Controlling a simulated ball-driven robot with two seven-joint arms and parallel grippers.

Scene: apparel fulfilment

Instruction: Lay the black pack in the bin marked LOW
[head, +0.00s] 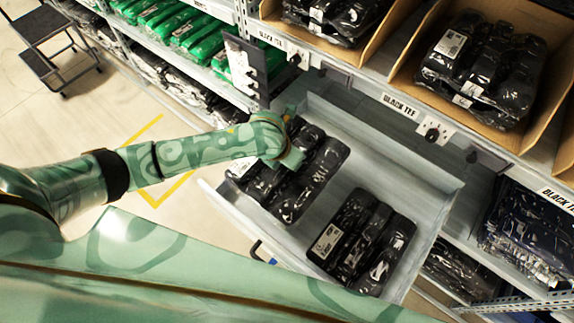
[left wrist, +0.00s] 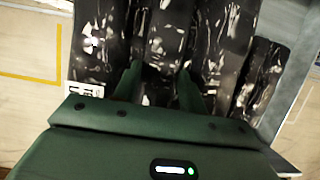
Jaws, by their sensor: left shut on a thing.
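My left gripper (head: 289,152) reaches down over the left group of black packs in a pulled-out grey drawer. It is shut on a shiny black pack (head: 318,172) in that group; the fingertips are partly hidden by the wrist in the head view. In the left wrist view the two fingers (left wrist: 157,88) press into the black plastic (left wrist: 160,35), between glossy folds. I cannot tell whether the pack is lifted off the drawer floor. More black packs (head: 360,240) lie to the right in the drawer. No bin with a readable LOW mark shows. My right gripper is not in view.
The grey drawer (head: 395,165) has bare floor between and behind the packs, with raised walls. Shelves behind hold boxed black packs (head: 485,60), labelled BLACK TEE, and green packs (head: 190,32).

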